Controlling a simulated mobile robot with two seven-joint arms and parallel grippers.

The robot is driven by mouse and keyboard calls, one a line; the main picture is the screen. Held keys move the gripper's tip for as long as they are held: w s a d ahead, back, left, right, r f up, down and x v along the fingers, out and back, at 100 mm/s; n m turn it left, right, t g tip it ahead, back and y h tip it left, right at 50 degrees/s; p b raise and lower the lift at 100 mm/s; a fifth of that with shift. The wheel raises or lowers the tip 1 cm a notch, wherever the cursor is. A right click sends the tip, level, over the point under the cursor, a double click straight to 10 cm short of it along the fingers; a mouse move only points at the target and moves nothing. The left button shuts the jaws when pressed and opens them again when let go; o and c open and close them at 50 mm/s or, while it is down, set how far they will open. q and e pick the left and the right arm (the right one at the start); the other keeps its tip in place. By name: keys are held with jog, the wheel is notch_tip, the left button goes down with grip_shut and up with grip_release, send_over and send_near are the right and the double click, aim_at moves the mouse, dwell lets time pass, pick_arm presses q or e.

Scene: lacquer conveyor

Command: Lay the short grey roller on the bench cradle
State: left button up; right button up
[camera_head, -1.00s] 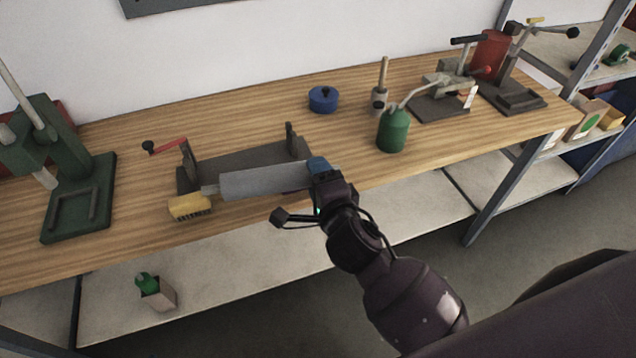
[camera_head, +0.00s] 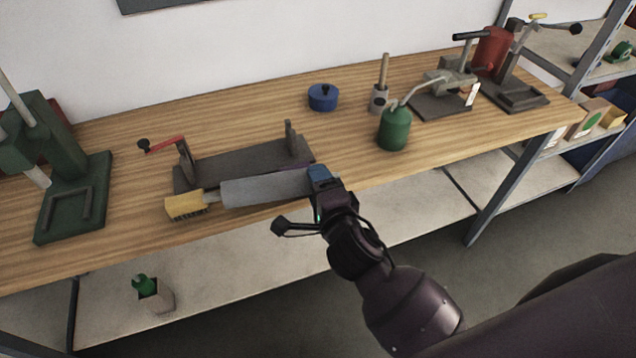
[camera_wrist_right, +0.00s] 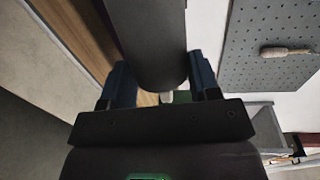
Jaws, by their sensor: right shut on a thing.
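The short grey roller (camera_head: 265,189) is a plain grey cylinder, held near level at its right end by my right gripper (camera_head: 318,178). In the right wrist view the roller (camera_wrist_right: 148,40) runs up between the two blue fingers of my right gripper (camera_wrist_right: 162,88), which is shut on it. In the head view the roller is in front of the dark bench cradle (camera_head: 235,163), overlapping its near edge. The cradle has upright ends and a red-handled crank at its left. I cannot tell whether roller and cradle touch. My left gripper is not in view.
A yellow brush (camera_head: 185,205) lies at the roller's left end. A green press (camera_head: 75,195) stands on the left. A blue pot (camera_head: 323,97) and a green oil can (camera_head: 394,128) stand behind and right. The bench (camera_head: 350,150) is clear between cradle and can.

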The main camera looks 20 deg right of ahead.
jog(key=o, duration=1.2)
jog(key=shift+r, duration=0.1)
jog(key=shift+r+p, duration=0.55)
jog(key=shift+r, duration=0.2)
jog(key=s, duration=1.2)
jog(key=shift+d+r+b, duration=0.15)
jog(key=shift+r+b, duration=0.3)
